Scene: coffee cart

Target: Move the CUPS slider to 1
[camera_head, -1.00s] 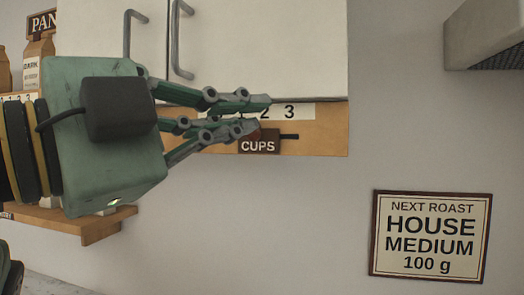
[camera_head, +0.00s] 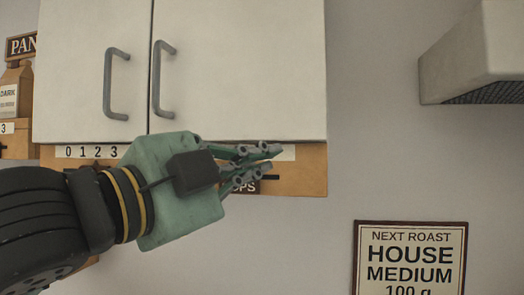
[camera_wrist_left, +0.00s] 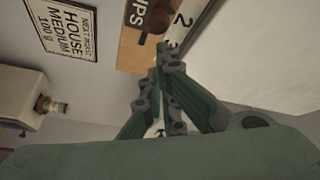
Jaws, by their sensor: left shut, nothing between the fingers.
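The CUPS slider's wooden panel (camera_head: 312,180) is under the white cabinet in the head view. Its CUPS label (camera_head: 246,188) is partly covered by my left gripper (camera_head: 275,158), which is shut and empty in front of the panel. The fingers hide the knob and most of the number scale there. In the left wrist view, the round brown knob (camera_wrist_left: 159,18) is just beyond my left fingertips (camera_wrist_left: 162,50), near the 2 on the number strip (camera_wrist_left: 183,26). I cannot tell whether the fingers touch it. My right gripper is not in view.
The white cabinet (camera_head: 240,75) with two handles is right above the panel. Another wooden panel with a 0 to 3 scale (camera_head: 90,152) is to the left. A NEXT ROAST sign (camera_head: 410,255) hangs at lower right, and a grey hood (camera_head: 475,60) at upper right.

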